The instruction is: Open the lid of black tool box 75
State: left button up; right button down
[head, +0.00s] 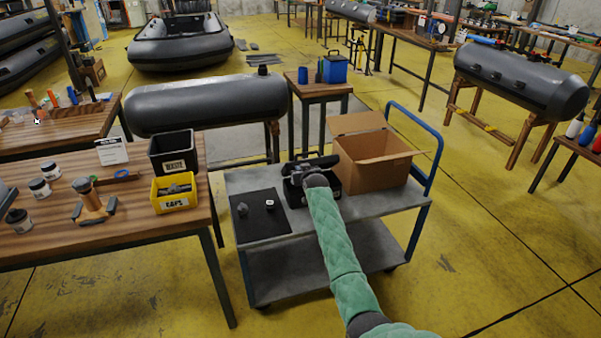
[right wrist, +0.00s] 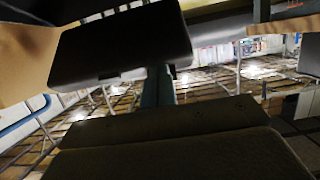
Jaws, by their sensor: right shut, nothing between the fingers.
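The black tool box (head: 292,195) stands on the top shelf of the grey cart, between a dark mat and a cardboard box. My green-sleeved right arm reaches over it and hides much of its front and top. My right gripper (head: 313,167) is shut and empty at the top of the tool box. I cannot tell whether it touches the lid or how far the lid is raised. In the right wrist view a dark block (right wrist: 120,45) fills the upper middle, and a broad dark surface fills the bottom. My left gripper is not in view.
The open cardboard box (head: 375,170) stands close on the right of the tool box. The dark mat (head: 255,222) with small items lies on the left. The cart (head: 345,212) has a blue handle. A wooden table (head: 130,215) with bins stands to the left.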

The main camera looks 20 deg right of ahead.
aim_at(297, 164)
jog(key=shift+w+r, duration=0.75)
jog(key=shift+w, duration=0.2)
jog(key=shift+w+a+r+b, duration=0.1)
jog(key=shift+w+r+b, duration=0.15)
jog(key=shift+w, duration=0.3)
jog(key=shift+w+r+b, duration=0.15)
jog(key=shift+w+b, duration=0.15)
jog(key=shift+w, duration=0.2)
jog(key=shift+w+r, duration=0.2)
jog(key=shift+w, duration=0.1)
jog(key=shift+w, duration=0.1)
